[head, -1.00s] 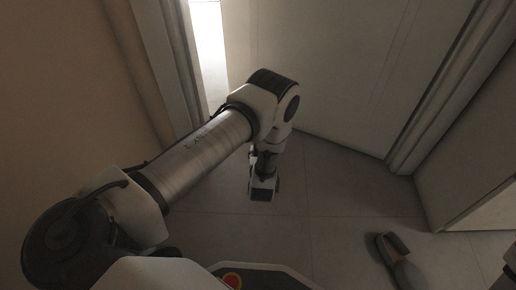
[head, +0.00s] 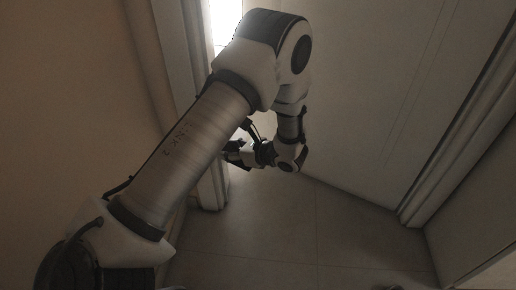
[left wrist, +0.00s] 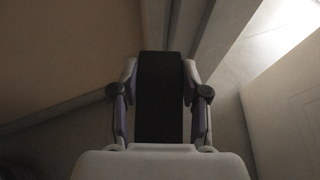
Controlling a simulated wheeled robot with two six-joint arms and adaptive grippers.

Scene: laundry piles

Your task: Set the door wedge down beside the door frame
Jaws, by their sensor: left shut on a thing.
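The door wedge (left wrist: 160,100) is a dark, flat block in the left wrist view. My left gripper (left wrist: 160,72) is shut on it, with one finger on each side. In the head view my left gripper (head: 236,153) points left at the door frame (head: 212,192), above the floor; the wedge is largely hidden there by my arm. The frame's post also shows in the left wrist view (left wrist: 178,25), beyond the wedge; I cannot tell whether they touch. My right gripper is not in view.
The pale door (head: 370,95) stands ajar, with bright light in the gap (head: 226,18) beside the frame. A tan wall (head: 70,110) is at the left. The tiled floor (head: 285,225) below is clear.

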